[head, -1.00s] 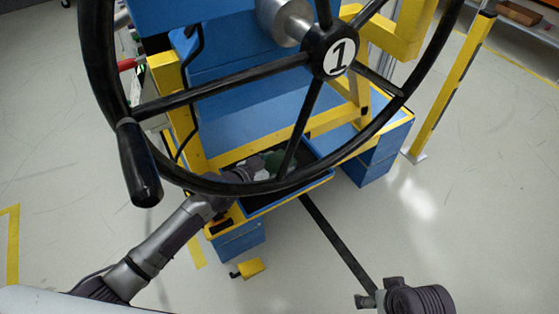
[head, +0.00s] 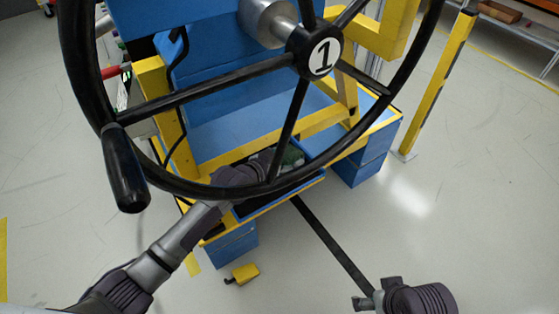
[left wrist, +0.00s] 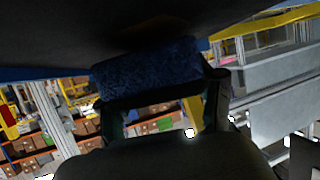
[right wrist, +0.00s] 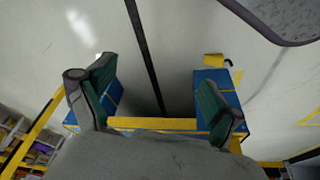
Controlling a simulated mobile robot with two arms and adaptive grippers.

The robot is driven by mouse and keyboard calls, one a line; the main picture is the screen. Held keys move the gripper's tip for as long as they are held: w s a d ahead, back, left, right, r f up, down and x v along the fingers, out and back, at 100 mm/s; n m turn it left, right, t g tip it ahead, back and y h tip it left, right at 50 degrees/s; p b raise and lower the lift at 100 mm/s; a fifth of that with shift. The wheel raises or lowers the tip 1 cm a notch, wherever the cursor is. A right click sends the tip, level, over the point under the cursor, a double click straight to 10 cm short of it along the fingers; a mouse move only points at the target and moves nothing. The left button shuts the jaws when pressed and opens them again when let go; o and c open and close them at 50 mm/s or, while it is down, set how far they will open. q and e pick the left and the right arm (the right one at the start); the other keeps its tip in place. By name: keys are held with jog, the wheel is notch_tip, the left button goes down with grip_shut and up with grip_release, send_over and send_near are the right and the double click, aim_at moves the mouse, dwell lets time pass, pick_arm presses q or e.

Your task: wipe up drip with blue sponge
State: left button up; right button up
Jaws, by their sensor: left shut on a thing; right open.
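My left gripper (head: 284,158) reaches into the dark tray (head: 290,197) under the wheel, partly behind a spoke and the wheel rim. In the left wrist view my left gripper (left wrist: 163,95) is shut on the blue sponge (left wrist: 150,68), which lies across its fingertips close under a dark surface. Whether the sponge touches that surface cannot be told. The sponge is not clear in the head view. My right gripper (head: 368,294) is low at the front, over the floor; in the right wrist view (right wrist: 155,95) it is open and empty. I cannot make out the drip.
A large black wheel (head: 290,65) marked 1, with a handle (head: 126,168), stands in front of the blue and yellow frame (head: 215,120). A yellow post (head: 437,85) stands at right. A small yellow block (head: 245,273) lies on the floor. Floor at right is clear.

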aim_at(291, 154)
pick_arm(q)
jog(key=shift+w+d+f, duration=0.1)
jog(key=shift+w+d, duration=0.25)
jog(key=shift+d, duration=0.3)
pick_arm(e)
jog(key=shift+s+d+r, duration=0.1)
jog(key=shift+r, duration=0.55)
pick_arm(q)
jog(key=shift+w+r+p, duration=0.15)
jog(key=shift+r+p, duration=2.25)
jog(key=shift+p, duration=0.05)
jog(key=shift+r+p, duration=0.6)
pick_arm(e)
notch_tip(291, 154, down, 21)
jog(key=s+g, duration=0.1)
jog(key=s, duration=0.1)
jog(key=shift+r, duration=0.2)
